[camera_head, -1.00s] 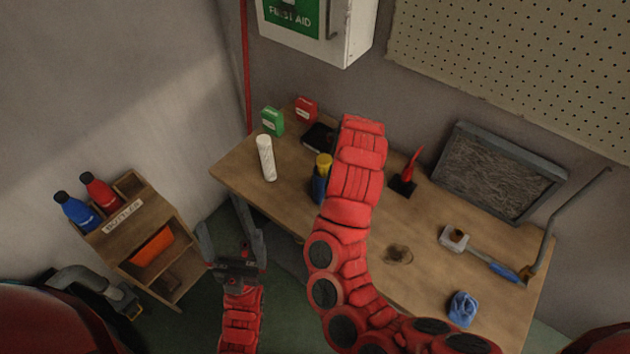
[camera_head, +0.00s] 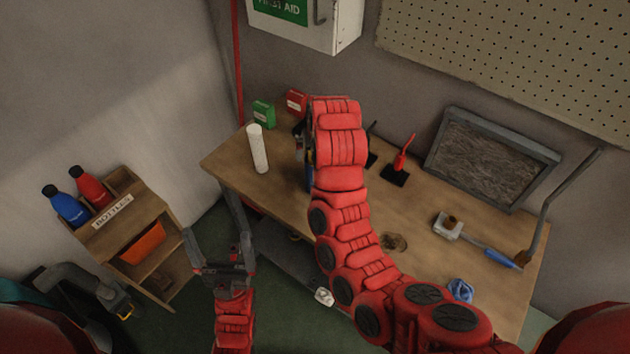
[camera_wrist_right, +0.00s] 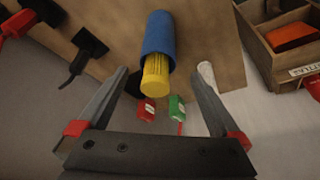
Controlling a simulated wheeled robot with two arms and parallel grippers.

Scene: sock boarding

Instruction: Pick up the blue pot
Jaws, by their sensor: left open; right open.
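The blue pot (camera_wrist_right: 160,35) is a blue cylinder with a yellow upper part, standing on the workbench (camera_head: 228,163). In the head view only a thin blue sliver of the pot (camera_head: 308,172) shows beside my right forearm. In the right wrist view my right gripper (camera_wrist_right: 162,74) is open and empty, its two fingers on either side of the pot's yellow end in the picture. I cannot tell whether the pot is between the fingers or beyond them. In the head view my right forearm hides most of that gripper. My left gripper (camera_head: 217,245) is open and empty, low in front of the bench.
A white cylinder (camera_head: 257,149), a green box (camera_head: 263,114) and a red box (camera_head: 296,102) stand near the pot. A bottle shelf (camera_head: 130,231) stands left.

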